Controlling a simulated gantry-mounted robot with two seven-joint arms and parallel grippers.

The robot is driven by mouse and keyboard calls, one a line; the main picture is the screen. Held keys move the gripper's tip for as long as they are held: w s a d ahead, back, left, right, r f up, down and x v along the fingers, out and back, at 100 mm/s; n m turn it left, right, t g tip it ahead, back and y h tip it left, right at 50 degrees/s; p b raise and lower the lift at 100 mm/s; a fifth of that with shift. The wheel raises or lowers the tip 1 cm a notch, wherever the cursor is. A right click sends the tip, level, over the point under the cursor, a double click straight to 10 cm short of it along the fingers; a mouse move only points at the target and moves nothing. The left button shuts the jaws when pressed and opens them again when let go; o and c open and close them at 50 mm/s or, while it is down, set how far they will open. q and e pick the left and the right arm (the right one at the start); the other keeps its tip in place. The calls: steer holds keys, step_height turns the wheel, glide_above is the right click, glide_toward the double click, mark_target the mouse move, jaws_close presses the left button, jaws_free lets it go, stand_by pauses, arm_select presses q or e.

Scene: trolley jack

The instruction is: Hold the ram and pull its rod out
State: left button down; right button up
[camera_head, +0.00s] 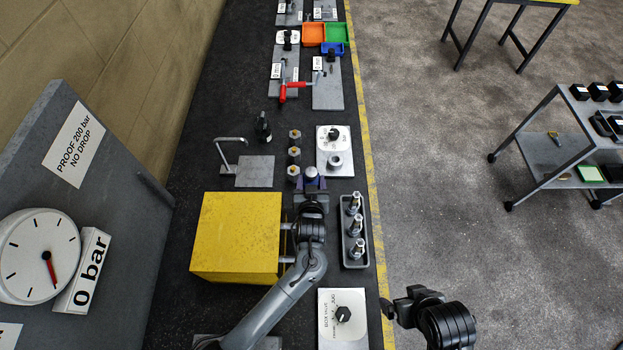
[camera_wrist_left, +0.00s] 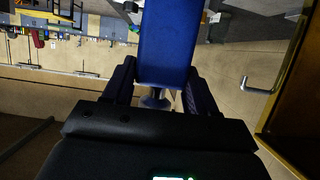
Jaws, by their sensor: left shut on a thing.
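My left gripper (camera_head: 311,186) is at the right side of the yellow block, over the dark bench. It is shut on a blue thing with a round silver top (camera_head: 311,172), which I take to be the ram. In the left wrist view, a long blue body (camera_wrist_left: 165,45) shows beyond the fingers, and a short silver piece (camera_wrist_left: 155,101) shows between them. The gripper hides much of the ram, and I cannot tell how far its rod is out. My right gripper (camera_head: 400,303) is over the floor right of the bench, away from the ram; its jaw opening is unclear.
A yellow block (camera_head: 235,238) stands left of the left arm. A grey tray (camera_head: 367,262) with silver-topped parts is to the right. Several small cylinders (camera_head: 294,152) and a white-faced plate (camera_head: 340,135) lie behind. A gauge (camera_head: 35,255) reads 0 bar.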

arm_select(q)
steer(key=shift+w+f, duration=0.1)
steer(key=shift+f, duration=3.4)
steer(key=shift+f, duration=0.3)
steer(key=shift+f, duration=0.15)
steer(key=shift+a+f, duration=0.1)
steer(key=shift+f, duration=0.2)
steer(key=shift+s+a+f, duration=0.1)
steer(key=shift+s+f, duration=0.15)
steer(key=c, duration=0.7)
jaws_free()
steer(key=o, duration=0.5)
steer(key=shift+r, duration=0.15)
steer(key=shift+c, duration=0.2)
steer(key=shift+w+r, duration=0.15)
steer(key=shift+r, duration=0.1)
